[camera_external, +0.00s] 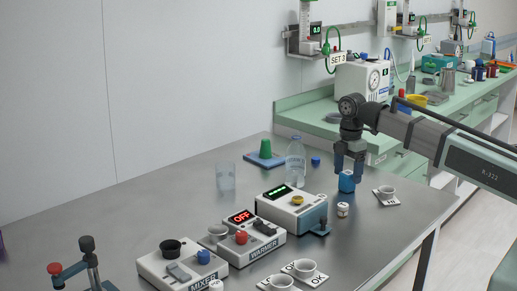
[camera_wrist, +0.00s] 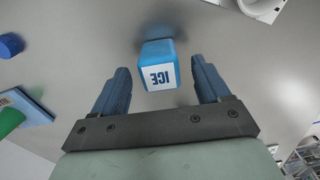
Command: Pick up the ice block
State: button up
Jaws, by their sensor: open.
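The ice block (camera_wrist: 158,66) is a blue block with a white label reading "ICE". In the wrist view it stands on the metal table (camera_wrist: 235,60), between and slightly beyond the tips of my gripper (camera_wrist: 161,80). The two blue fingers are apart, with a gap on each side of the block. In the external view the ice block (camera_external: 346,182) is at the right part of the table, just below my gripper (camera_external: 348,168). The fingers partly hide it there.
A white cup (camera_external: 386,192) on a card stands right of the block, and a small white jar (camera_external: 342,209) in front. A clear bottle (camera_external: 295,160), blue cap (camera_external: 315,161) and green cone (camera_external: 265,148) are to the left. Machines (camera_external: 290,205) stand nearer the front.

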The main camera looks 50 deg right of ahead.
jog(key=shift+f, duration=0.85)
jog(key=c, duration=1.1)
